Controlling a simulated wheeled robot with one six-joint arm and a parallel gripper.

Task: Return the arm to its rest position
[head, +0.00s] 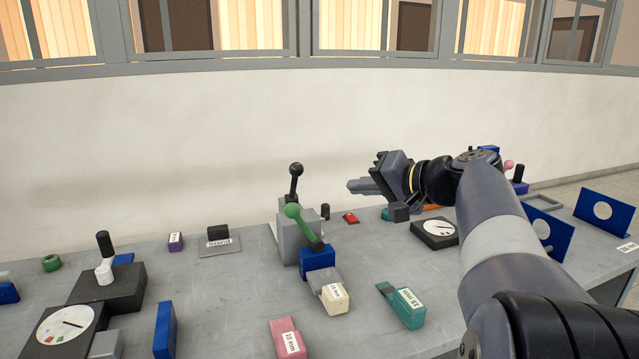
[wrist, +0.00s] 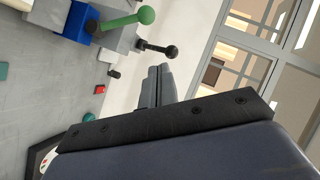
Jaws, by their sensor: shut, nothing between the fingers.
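My gripper (head: 362,187) is raised above the right half of the grey table, pointing left. Its fingers are together with nothing between them; they also show shut in the wrist view (wrist: 158,82). My arm bends up from the lower right of the head view. A grey block with a green-knobbed lever (head: 293,212) and a black-knobbed lever (head: 295,170) stands to the left of the gripper, apart from it. Both levers also show at the top of the wrist view.
The grey table (head: 225,290) carries a cream block (head: 334,298), a teal block (head: 407,308), a pink block (head: 287,338) and a round dial (head: 438,230) near my arm. Blue plates with holes (head: 603,212) stand at the right. A white wall (head: 180,140) rises behind.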

